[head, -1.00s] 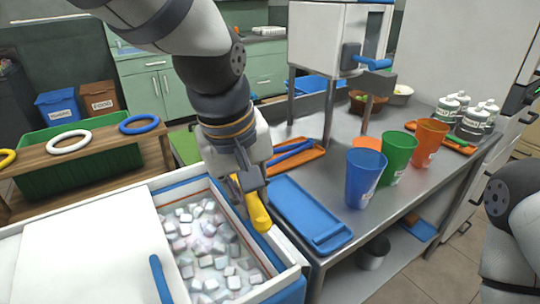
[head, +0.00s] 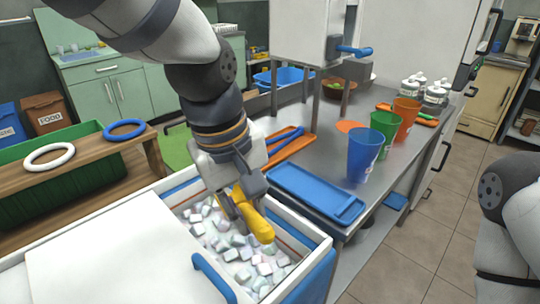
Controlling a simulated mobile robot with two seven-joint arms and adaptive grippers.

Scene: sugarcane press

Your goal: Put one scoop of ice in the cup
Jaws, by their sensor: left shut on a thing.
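My left gripper (head: 240,205) is shut on the yellow handle of a scoop (head: 257,220), above the open part of the ice chest (head: 318,243). The scoop's bowl is hidden or not clear in this view. White ice cubes (head: 240,247) fill the open compartment below and around the gripper. Three cups stand on the metal table to the right: a blue cup (head: 362,156), a green cup (head: 384,134) and an orange cup (head: 406,118). My right arm shows at the right edge, but its gripper is out of view.
A white lid (head: 100,262) with a blue handle (head: 212,278) covers the chest's left part. A blue tray (head: 315,193) lies on the metal table (head: 325,125) between chest and cups. Orange trays and several bottles (head: 435,92) stand farther back.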

